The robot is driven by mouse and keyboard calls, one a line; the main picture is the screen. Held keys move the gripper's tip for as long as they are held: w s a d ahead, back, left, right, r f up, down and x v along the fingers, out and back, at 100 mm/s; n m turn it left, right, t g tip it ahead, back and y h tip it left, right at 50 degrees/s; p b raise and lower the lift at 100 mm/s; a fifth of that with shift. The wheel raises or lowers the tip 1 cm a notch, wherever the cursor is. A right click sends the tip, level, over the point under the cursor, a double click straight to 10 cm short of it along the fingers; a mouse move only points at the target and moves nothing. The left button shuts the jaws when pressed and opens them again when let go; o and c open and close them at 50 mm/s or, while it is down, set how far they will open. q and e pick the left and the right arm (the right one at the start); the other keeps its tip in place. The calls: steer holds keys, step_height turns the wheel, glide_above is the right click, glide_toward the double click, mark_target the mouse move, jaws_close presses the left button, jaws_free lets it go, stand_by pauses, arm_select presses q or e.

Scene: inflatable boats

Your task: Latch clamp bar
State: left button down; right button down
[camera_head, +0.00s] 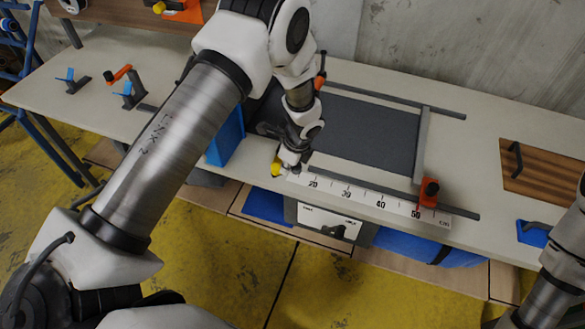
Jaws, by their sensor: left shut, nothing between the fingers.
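A grey bar frame lies around a dark flat sheet (362,130) on the workbench. Its crossbar (422,145) runs along the sheet's right side, and an orange-red clamp block with a dark knob (429,190) sits at its near end. A white ruler strip (365,196) lies along the front edge. My left gripper (293,161) is shut and empty, pointing down at the ruler's left end beside a yellow knob (276,168). I cannot tell whether it touches the knob. My left arm hides the frame's left side. Only part of my right arm shows, at lower right; its gripper is not visible.
A blue block (228,138) stands left of the sheet. Small blue and orange clamps (128,88) stand on the left of the bench. A wooden board with a dark handle (540,178) lies at right. A grey box (330,223) hangs under the front edge.

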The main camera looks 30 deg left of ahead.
arm_select(q)
steer(key=shift+a+r+m+t, duration=0.1)
steer(key=shift+a+m+t, duration=0.25)
steer(key=shift+m, duration=0.65)
steer(key=m, duration=0.1)
steer(key=a+m, duration=0.1)
steer(key=shift+w+a+m+t, duration=0.1)
steer(key=shift+w+m+t, duration=0.15)
steer(key=shift+m, duration=0.05)
steer(key=shift+w+a+m+h+p, duration=0.15)
steer(key=shift+w+a+m+p, duration=0.05)
steer(key=shift+m, duration=0.4)
steer(key=shift+w+a+m+h+p, duration=0.15)
steer(key=shift+a+m, duration=0.05)
steer(key=shift+m, duration=0.4)
steer(key=shift+w+a+m+t+p, duration=0.2)
steer(key=shift+m, duration=0.4)
steer(key=shift+w+a+m+t+p, duration=0.15)
steer(key=shift+w+m+t, duration=0.05)
steer(key=shift+m, duration=0.4)
